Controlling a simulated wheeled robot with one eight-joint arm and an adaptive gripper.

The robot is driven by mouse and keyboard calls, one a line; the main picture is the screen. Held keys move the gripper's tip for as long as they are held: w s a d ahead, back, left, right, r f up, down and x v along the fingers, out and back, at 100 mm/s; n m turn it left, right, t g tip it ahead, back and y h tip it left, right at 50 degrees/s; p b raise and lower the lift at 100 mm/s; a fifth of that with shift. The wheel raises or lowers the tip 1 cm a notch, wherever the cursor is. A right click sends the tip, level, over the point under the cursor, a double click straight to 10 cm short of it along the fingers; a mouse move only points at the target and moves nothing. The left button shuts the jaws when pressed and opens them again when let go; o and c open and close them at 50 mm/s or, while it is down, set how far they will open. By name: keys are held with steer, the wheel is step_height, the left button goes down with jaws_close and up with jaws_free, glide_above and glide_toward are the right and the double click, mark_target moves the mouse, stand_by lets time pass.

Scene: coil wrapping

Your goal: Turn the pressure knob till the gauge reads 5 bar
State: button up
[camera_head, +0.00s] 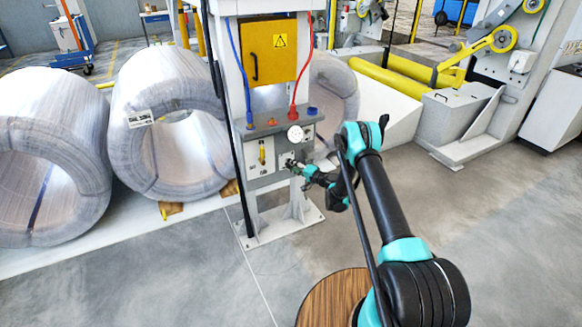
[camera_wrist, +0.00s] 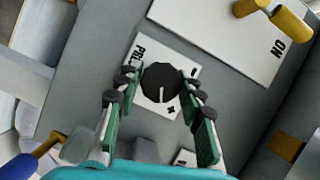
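The pressure knob (camera_wrist: 160,84) is round and black with a white pointer line, on a white plate (camera_wrist: 150,105) marked with a minus and a plus. My gripper (camera_wrist: 162,80) has one fingertip on each side of the knob, very close to its rim. I cannot tell whether the fingertips press on it. In the head view my gripper (camera_head: 291,164) is at the panel's front and the knob is mostly hidden there. The gauge (camera_head: 295,134) is a small white dial above it, too small to read.
A yellow lever (camera_head: 262,153) on a plate marked ON sits left of the knob; its handle (camera_wrist: 285,22) also shows in the wrist view. Blue (camera_head: 239,75) and red (camera_head: 302,65) hoses run above the panel (camera_head: 270,131). Large wrapped coils (camera_head: 172,118) stand left. Floor in front is clear.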

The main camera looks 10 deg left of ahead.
steer(key=o, duration=0.4)
steer(key=shift+o, duration=0.5)
steer(key=r, duration=0.9)
steer(key=shift+s+a, duration=0.15)
steer(key=shift+s, duration=0.05)
steer(key=shift+r, duration=0.25)
steer(key=shift+c, duration=0.6)
steer(key=shift+w+r, duration=0.1)
steer(key=shift+r, duration=0.15)
